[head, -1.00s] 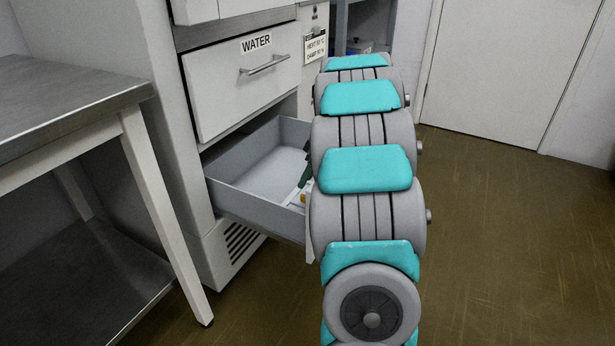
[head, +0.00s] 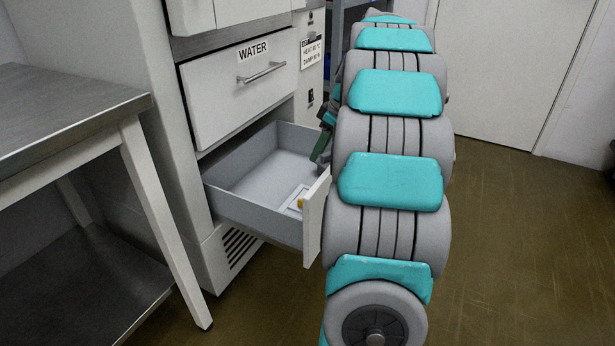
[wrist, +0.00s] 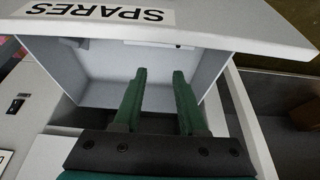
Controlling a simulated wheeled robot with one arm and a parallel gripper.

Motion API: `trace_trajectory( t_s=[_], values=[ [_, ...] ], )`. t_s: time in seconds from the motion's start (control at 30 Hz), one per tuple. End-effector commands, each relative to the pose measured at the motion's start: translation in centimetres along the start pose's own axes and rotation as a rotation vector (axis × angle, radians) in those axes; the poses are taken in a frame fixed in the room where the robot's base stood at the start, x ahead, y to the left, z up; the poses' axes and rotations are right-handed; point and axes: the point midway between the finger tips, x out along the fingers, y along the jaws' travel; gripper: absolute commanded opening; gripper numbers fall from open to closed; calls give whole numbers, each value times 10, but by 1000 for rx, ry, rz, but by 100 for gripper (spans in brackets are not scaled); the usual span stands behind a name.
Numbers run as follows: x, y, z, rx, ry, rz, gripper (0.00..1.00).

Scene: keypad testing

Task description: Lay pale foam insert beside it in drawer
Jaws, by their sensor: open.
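A small pale flat piece (head: 292,197), likely the foam insert, lies in the front of the open lower drawer (head: 245,204) in the head view. In the head view the green fingers show by the drawer's far right side, partly hidden by my arm.
A shut drawer labelled WATER (head: 240,90) is above the open one. A steel-topped bench (head: 60,110) stands at left. The drawer front (head: 314,220) sticks out toward my arm. Brown floor (head: 510,230) is clear at right.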

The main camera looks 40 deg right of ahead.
Motion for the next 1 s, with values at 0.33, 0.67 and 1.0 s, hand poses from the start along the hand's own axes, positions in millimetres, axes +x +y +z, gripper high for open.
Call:
trace_trajectory(
  t_s=[0.33,0.67,1.0],
  values=[
    [2,-34,-12,24,-25,-25,41],
    [17,-225,-12,188,-220,-109,41],
    [19,-383,81,321,-441,-54,41]
  ],
)
